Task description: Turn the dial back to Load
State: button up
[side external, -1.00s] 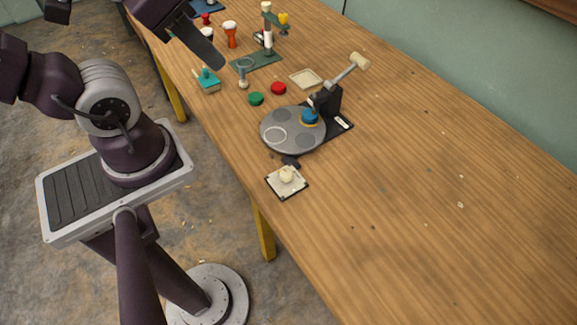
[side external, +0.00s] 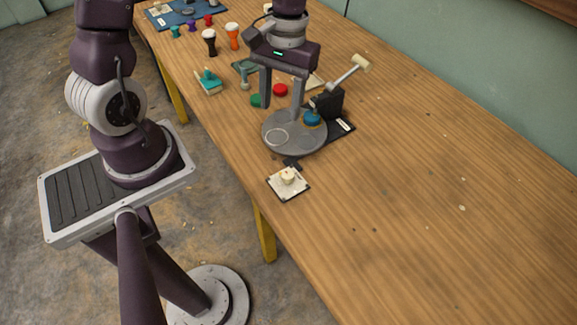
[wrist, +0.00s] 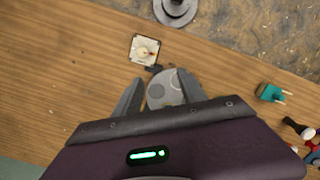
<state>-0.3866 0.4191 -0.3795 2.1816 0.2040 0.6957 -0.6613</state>
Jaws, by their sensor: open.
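The dial is a cream knob (side external: 288,176) on a square white plate with dark edges, near the table's front edge. It also shows in the wrist view, where the knob (wrist: 145,50) sits past my fingertips and a little left. Its markings are too small to read, so I cannot tell which setting it points to. My gripper (side external: 281,113) points down with its fingers spread and empty, above the far side of the grey disc (side external: 294,149). In the wrist view my gripper (wrist: 160,86) frames part of this disc. The dial is apart from my fingers.
A blue round piece (side external: 312,118) sits on the disc beside a dark lever press (side external: 328,103) with a cream-ended handle. Red (side external: 280,90) and green (side external: 255,100) buttons lie behind the disc. A teal block (side external: 208,82) and small goblet drums (side external: 232,36) stand farther back. The table's right is clear.

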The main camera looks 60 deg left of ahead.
aim_at(288, 173)
jog(key=d+f+n+h, duration=0.1)
jog(key=f, duration=0.4)
jog(key=d+f+n+g+h, duration=0.1)
jog(key=d+f, duration=0.1)
jog(key=f, duration=0.3)
jog(key=s+d+f+n+h, duration=0.1)
jog(key=f, duration=0.5)
jog(key=shift+s+d+g, duration=0.1)
jog(key=shift+d+g, duration=0.15)
jog(key=shift+g, duration=0.15)
grip_shut()
